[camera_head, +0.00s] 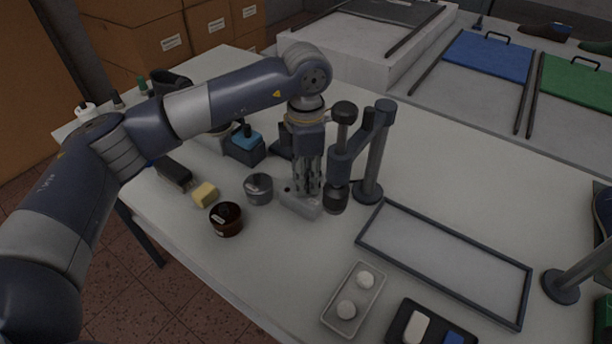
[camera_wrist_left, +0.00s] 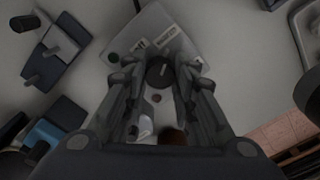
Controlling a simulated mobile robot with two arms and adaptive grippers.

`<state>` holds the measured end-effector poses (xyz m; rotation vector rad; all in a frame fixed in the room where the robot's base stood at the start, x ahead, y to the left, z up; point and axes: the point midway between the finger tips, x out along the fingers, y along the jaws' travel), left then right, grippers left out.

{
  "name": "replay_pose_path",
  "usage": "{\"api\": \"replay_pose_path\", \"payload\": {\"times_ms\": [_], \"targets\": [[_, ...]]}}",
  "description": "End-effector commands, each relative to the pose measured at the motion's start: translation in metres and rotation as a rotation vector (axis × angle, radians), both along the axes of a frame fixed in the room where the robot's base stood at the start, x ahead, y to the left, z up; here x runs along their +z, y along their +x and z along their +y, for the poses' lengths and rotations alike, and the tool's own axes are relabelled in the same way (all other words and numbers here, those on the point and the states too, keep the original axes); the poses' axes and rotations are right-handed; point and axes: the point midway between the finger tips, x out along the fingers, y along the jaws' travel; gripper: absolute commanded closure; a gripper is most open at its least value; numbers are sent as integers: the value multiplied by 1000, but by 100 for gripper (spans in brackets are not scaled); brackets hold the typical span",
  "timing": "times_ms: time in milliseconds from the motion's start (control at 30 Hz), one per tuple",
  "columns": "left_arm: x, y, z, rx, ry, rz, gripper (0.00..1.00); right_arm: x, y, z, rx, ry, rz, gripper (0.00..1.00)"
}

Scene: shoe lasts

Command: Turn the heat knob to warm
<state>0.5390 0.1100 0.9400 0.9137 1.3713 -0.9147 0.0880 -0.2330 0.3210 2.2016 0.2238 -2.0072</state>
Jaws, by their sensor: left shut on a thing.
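The heat knob (camera_wrist_left: 158,70) is a round dark knob on a pale grey control box (camera_wrist_left: 150,25). The box (camera_head: 301,206) also shows on the table in the head view, where my gripper hides the knob. Labels and a green dot show beside the knob, but the lettering is too small to read. My left gripper (camera_head: 308,190) points straight down over the box. In the left wrist view its fingers (camera_wrist_left: 157,74) are closed on the knob from both sides. I cannot tell the knob's setting. My right gripper is not in view.
A dark post stand (camera_head: 371,160) with a cylindrical head stands close to the right of my gripper. A metal tin (camera_head: 259,188) and a brown jar (camera_head: 226,219) stand to the left. An empty framed area (camera_head: 445,262) lies to the right, with a white tray (camera_head: 353,298) in front.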

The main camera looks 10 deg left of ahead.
Motion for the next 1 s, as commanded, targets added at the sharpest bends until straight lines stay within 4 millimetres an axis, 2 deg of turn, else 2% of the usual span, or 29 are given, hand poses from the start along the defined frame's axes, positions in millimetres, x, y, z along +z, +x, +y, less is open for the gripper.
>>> {"api": "replay_pose_path", "payload": {"times_ms": [100,133,200,233,533,667,767,1000], "targets": [[1,1,0,2,0,-2,98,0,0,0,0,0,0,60],[1,1,0,2,0,-2,72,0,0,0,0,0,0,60],[1,1,0,2,0,-2,56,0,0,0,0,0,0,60],[1,1,0,2,0,-2,54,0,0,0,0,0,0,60],[1,0,0,2,0,-1,54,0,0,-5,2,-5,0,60],[9,1,0,2,-1,-4,54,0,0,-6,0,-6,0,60],[24,1,0,2,0,-4,54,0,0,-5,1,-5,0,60],[76,1,0,1,-1,-5,54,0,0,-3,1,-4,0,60]]}}
